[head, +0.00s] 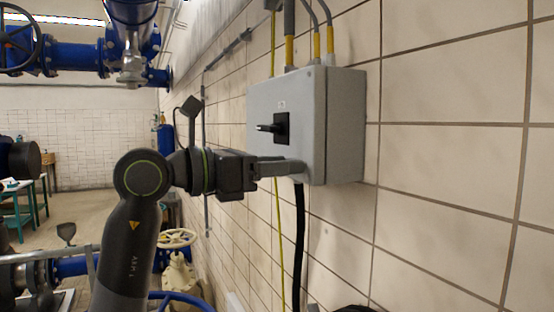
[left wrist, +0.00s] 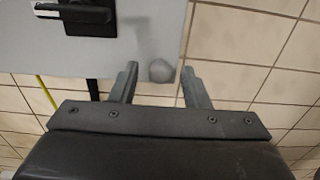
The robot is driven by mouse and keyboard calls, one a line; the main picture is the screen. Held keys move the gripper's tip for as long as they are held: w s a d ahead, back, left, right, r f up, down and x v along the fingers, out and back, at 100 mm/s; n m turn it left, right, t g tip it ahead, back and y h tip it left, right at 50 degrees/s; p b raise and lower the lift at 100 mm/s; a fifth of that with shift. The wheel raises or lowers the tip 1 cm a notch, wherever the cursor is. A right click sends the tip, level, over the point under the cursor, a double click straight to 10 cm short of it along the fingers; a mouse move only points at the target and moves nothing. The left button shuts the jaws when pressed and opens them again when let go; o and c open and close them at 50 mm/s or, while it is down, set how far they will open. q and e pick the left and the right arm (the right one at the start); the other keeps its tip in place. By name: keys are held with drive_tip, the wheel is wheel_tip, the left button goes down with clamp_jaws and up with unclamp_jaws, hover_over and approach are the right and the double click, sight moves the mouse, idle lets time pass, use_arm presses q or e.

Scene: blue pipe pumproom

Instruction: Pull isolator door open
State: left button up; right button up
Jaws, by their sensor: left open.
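The isolator is a grey box (head: 345,125) mounted on the tiled wall in the head view. Its door (head: 290,100) looks shut and carries a black rotary switch (head: 272,127). In the left wrist view the switch (left wrist: 75,14) is at the top left, and a small rounded grey knob (left wrist: 161,71) sits by the door's edge. My left gripper (head: 288,167) is at the lower part of the door. In the left wrist view its open fingers (left wrist: 159,80) lie on either side of the knob, with gaps. My right gripper is not in view.
Conduits (head: 289,45) enter the box from above, and a black cable (head: 299,235) and a yellow-green wire (head: 280,240) hang below. The wall to the right of the box is bare. Blue pipes (head: 80,57) and a cream valve (head: 178,265) stand on the left.

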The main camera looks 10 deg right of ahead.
use_arm(q)
drive_tip(key=shift+c, duration=0.4)
clamp_jaws()
drive_tip(key=shift+a, duration=0.15)
